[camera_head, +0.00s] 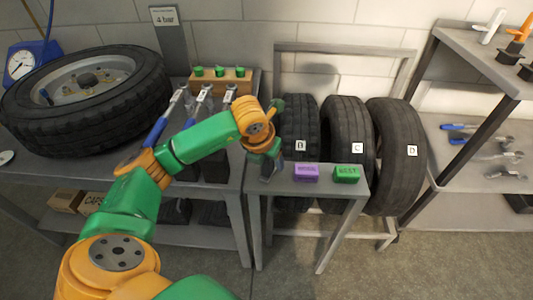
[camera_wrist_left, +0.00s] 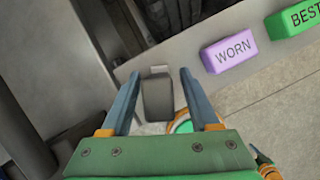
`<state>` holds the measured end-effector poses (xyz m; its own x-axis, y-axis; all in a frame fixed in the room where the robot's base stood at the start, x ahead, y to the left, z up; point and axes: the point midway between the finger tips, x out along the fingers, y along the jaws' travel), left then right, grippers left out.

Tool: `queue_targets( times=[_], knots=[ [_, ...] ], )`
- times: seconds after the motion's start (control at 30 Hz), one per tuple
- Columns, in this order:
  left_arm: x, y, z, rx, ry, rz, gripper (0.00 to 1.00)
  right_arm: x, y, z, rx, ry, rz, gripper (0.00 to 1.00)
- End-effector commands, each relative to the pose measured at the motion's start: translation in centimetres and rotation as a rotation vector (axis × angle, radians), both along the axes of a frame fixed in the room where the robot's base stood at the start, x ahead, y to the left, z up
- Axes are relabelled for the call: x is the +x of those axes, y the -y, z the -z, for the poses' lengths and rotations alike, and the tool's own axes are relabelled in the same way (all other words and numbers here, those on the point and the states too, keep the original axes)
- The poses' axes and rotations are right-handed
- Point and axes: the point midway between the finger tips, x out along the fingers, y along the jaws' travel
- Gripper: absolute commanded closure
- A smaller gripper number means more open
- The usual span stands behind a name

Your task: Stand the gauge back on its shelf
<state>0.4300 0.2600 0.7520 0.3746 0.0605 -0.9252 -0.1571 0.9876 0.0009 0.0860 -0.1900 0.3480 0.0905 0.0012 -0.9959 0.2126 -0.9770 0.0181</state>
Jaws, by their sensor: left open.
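My left gripper (camera_head: 270,165) is over the left end of a narrow grey shelf (camera_head: 322,178). In the left wrist view its two blue-grey fingers (camera_wrist_left: 158,75) are apart. A small dark grey block-like object (camera_wrist_left: 158,98), possibly the gauge, shows between them with gaps on both sides. Whether it stands or lies, I cannot tell; in the head view my gripper largely hides that spot. A blue dial gauge (camera_head: 22,62) with a hose is at the far left, behind a tyre. My right gripper is not in view.
A purple WORN block (camera_head: 306,173) and a green BEST block (camera_head: 346,174) sit on the narrow shelf, right of my gripper. Tyres marked C (camera_head: 345,130) and D (camera_head: 395,130) stand in a rack behind. A wheel (camera_head: 85,90) lies on the left bench.

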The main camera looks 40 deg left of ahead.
Motion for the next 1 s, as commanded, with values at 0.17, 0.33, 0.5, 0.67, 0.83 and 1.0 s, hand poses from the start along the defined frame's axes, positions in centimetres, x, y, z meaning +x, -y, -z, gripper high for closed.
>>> queue_targets(
  times=[0.17, 0.33, 0.5, 0.67, 0.83, 1.0],
  knots=[
    [-1.9, 0.3, -5.1, 0.005, 0.007, 0.003, 0.38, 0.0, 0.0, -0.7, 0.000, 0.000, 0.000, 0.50],
    [-3.4, 0.6, -8.7, 0.002, 0.005, 0.001, 0.38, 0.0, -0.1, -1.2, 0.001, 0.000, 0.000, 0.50],
    [-4.0, 0.6, -9.9, 0.002, 0.002, 0.001, 0.38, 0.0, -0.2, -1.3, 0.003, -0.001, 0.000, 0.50],
    [-4.1, 0.6, -9.9, 0.002, 0.000, 0.000, 0.38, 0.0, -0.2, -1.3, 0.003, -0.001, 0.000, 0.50],
    [-4.1, 0.6, -9.9, 0.001, 0.000, 0.001, 0.38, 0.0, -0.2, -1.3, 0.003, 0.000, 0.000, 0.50],
    [-4.1, 0.6, -9.9, 0.001, 0.000, 0.001, 0.38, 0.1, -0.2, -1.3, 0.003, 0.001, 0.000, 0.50]
  ],
)
